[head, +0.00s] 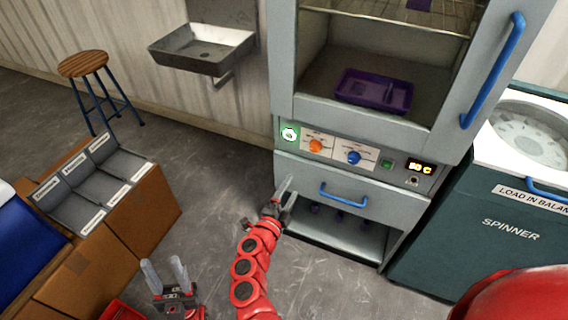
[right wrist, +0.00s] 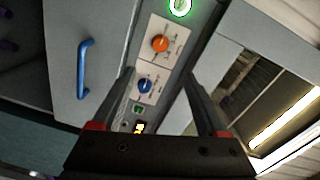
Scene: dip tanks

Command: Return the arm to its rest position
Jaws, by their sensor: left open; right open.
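My right gripper (head: 286,192) is at the end of the red arm in the middle of the head view, in front of the grey cabinet's left front edge. It is open and empty; in the right wrist view its two fingers (right wrist: 160,76) stand apart with the control panel between and beyond them. My left gripper (head: 166,270) is low at the left of the head view, open with its pale fingers pointing up and nothing between them. It is close to the brown boxes.
The cabinet has an orange knob (head: 315,146), a blue knob (head: 353,157), a drawer with a blue handle (head: 343,196), and a purple tray (head: 359,88) inside. A spinner (head: 510,222) stands right. Brown boxes (head: 147,212), a stool (head: 84,65) and a sink (head: 203,47) are left. Grey floor lies between.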

